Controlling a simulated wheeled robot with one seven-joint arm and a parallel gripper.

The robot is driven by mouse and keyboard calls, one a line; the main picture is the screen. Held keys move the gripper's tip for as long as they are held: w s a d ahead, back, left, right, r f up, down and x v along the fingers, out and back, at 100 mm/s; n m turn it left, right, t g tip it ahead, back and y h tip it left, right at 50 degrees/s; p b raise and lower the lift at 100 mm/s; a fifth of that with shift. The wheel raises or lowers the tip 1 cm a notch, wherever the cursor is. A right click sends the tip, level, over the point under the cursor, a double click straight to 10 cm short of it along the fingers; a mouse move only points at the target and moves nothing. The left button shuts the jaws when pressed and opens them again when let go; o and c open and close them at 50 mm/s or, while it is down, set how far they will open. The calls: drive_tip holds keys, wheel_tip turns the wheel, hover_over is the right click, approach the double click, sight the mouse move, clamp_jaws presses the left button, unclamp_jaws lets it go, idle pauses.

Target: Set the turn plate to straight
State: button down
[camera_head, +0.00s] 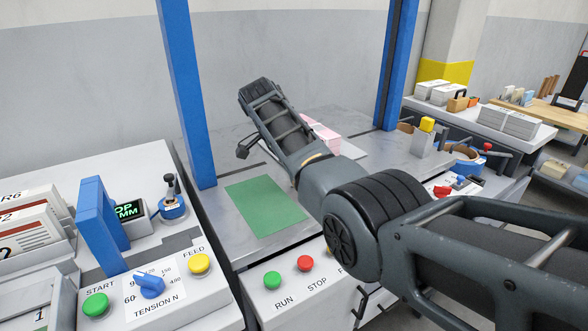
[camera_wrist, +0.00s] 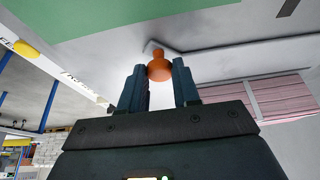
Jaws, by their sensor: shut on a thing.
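In the wrist view, my gripper (camera_wrist: 159,66) has its two dark fingers on either side of an orange knob (camera_wrist: 159,72) and is shut on it. The knob is round with a narrower neck, on a small pale mount (camera_wrist: 153,46) by a grey surface. This looks like the turn plate's handle; which way the plate is set I cannot tell. In the head view my arm reaches over the grey stacker table (camera_head: 222,212); the fingers and the knob are hidden or too unclear to make out there.
A green sheet (camera_head: 264,205) lies on the table. A pink paper stack (camera_head: 322,136) is behind my arm. Blue posts (camera_head: 184,90) (camera_head: 396,60) stand at both sides. Front panels carry a green button (camera_head: 272,280), a red button (camera_head: 305,263) and a blue tension dial (camera_head: 150,284).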

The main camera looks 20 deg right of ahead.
drive_tip(key=shift+w+a+r, duration=0.1)
drive_tip(key=shift+w+a, duration=0.05)
drive_tip(key=c, duration=0.8)
unclamp_jaws()
drive_tip(key=v, duration=0.7)
drive_tip(key=shift+a+r, duration=0.15)
drive_tip(key=shift+r, duration=0.2)
